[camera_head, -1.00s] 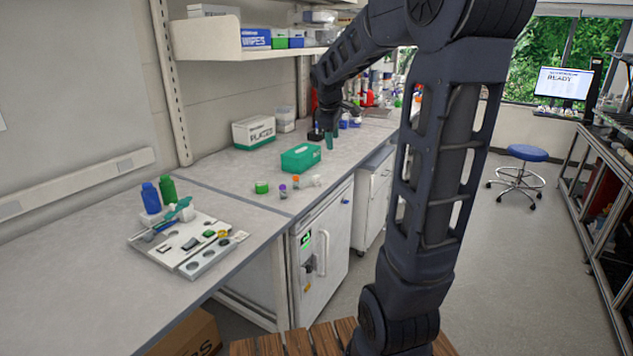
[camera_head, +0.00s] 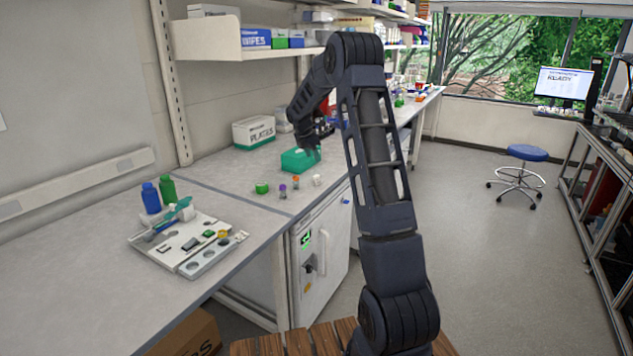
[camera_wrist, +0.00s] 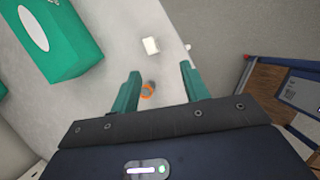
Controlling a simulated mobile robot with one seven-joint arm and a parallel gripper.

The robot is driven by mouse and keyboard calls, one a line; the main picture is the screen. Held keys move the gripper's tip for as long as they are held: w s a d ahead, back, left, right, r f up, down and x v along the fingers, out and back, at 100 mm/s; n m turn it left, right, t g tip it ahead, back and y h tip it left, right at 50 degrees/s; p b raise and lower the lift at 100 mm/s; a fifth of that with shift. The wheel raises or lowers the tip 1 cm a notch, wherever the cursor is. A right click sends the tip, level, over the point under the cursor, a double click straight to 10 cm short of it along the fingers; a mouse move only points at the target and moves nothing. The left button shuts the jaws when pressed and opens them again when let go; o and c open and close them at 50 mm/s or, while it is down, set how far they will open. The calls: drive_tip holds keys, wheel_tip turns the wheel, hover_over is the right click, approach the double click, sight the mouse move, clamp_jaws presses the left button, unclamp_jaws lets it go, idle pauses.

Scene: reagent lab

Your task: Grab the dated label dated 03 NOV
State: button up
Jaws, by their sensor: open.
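No date can be read in either view, so I cannot tell which thing is the label dated 03 NOV. A small white block (camera_head: 316,180) lies on the bench near its front edge; a white block (camera_wrist: 151,46) shows beyond my fingertips in the wrist view. A small orange-topped item (camera_head: 295,181) stands to its left; an orange ring-like top (camera_wrist: 147,89) shows between my fingers. My gripper (camera_wrist: 160,72) is open and empty, pointing down above the bench. In the head view it is beside the green box and partly hidden by my arm.
A green box (camera_head: 299,160) with a white oval opening stands close to my gripper. A green item (camera_head: 262,188) and a purple-topped item (camera_head: 283,190) are left of it. A white tray (camera_head: 150,250) and blue and green bottles stand further left.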

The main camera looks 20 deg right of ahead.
drive_tip(key=n, duration=0.2)
approach(316, 176)
drive_tip(key=x, duration=1)
drive_tip(key=shift+w+d+f, duration=0.1)
drive_tip(key=shift+w+f, duration=0.1)
drive_tip(key=shift+f, duration=0.15)
drive_tip(key=shift+c, duration=0.3)
clamp_jaws()
